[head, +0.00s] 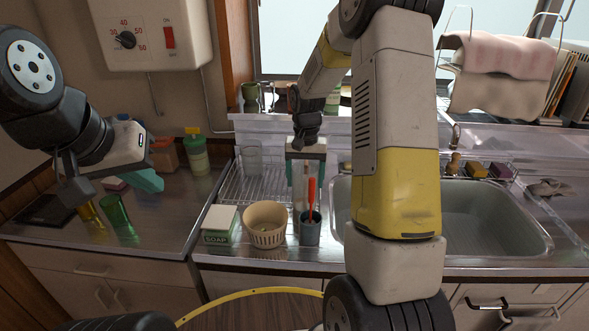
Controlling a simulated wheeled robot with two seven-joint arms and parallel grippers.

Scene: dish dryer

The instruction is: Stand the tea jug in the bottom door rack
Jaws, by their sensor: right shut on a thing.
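My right gripper (306,152) points down over the rack on the counter, left of the sink. It is shut on a pale, narrow, upright thing (299,178). I cannot tell for certain that this is the tea jug. Its lower part is partly hidden behind a red-handled utensil and a grey cup. My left gripper (148,168) hangs at the left above the counter, with teal finger pads and nothing visible in it. Its angle does not show whether it is open. No door rack can be made out.
A grey cup (310,233) with a red utensil (311,195), a cream basket (266,226) and a soap box (220,224) line the front edge. Green (118,213) and yellow (88,215) tumblers stand left. The sink (480,215) is right, partly behind my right arm.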

